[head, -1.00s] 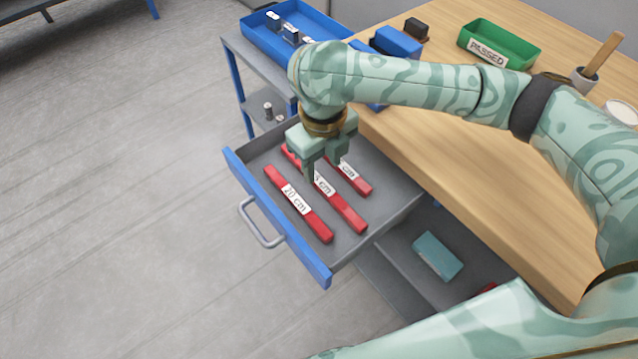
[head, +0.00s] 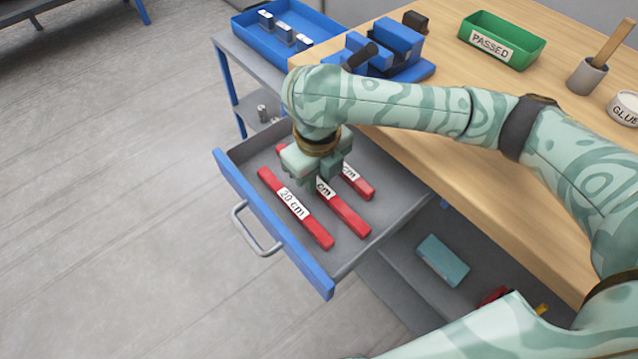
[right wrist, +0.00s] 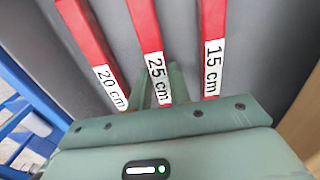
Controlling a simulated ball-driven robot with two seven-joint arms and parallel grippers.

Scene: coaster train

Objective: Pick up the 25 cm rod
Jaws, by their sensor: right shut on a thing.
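The 25 cm rod (head: 350,216) is a red bar with a white label, lying in the open drawer (head: 392,212) between two other red rods. My right gripper (head: 321,183) reaches down into the drawer and is shut on this rod near its label. In the right wrist view the fingers (right wrist: 160,92) are on either side of the 25 cm rod (right wrist: 145,25), at its label. In the head view the gripper hides part of the rod and its label. The rod looks to be at the drawer floor. My left gripper is not in view.
The 20 cm rod (head: 295,207) lies toward the drawer handle (head: 252,230), and the 15 cm rod (head: 357,183) toward the wooden bench (head: 450,150). On the bench are a blue vise (head: 400,45) and a green PASSED tray (head: 500,43). A blue tray (head: 285,35) stands behind.

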